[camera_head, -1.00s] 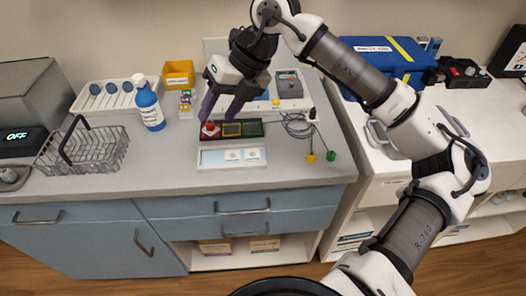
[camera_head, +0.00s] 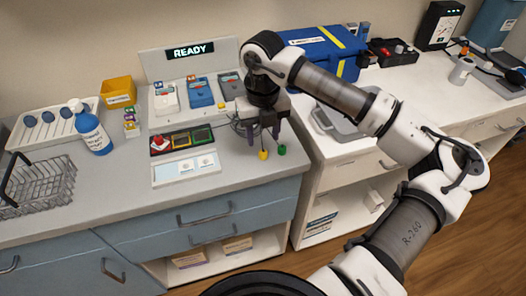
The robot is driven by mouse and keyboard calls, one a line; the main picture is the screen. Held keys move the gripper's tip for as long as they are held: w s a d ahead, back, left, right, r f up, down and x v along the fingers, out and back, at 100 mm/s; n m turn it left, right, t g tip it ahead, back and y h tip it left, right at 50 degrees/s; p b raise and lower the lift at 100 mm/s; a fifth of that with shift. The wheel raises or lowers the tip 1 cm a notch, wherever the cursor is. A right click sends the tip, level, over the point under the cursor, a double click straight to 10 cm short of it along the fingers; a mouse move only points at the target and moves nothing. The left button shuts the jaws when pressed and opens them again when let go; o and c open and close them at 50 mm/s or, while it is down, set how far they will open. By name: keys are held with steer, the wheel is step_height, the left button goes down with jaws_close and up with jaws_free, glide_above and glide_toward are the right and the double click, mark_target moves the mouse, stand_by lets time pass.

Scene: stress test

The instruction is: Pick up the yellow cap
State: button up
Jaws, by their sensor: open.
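The yellow cap (camera_head: 263,154) is a small piece near the right front of the grey counter (camera_head: 222,188). A similar green cap (camera_head: 281,150) is just to its right. My gripper (camera_head: 263,139) points down with its two dark fingers apart. The fingers appear directly above or around the top of the yellow cap. I cannot tell whether they touch it. The gripper hides part of the dark cable (camera_head: 238,124) behind the caps.
A panel with a red button (camera_head: 159,141) and a white tray (camera_head: 160,177) lie left of the gripper. A station with a READY display (camera_head: 190,51) stands behind. A blue case (camera_head: 318,48) and grey bin (camera_head: 341,122) are on the right. The counter's front edge is close to the caps.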

mark_target(263, 151)
step_height(263, 151, down, 5)
steer(key=shift+s+p, duration=0.1)
steer(key=shift+p, duration=0.9)
steer(key=shift+c, duration=0.4)
steer(key=c, duration=0.8)
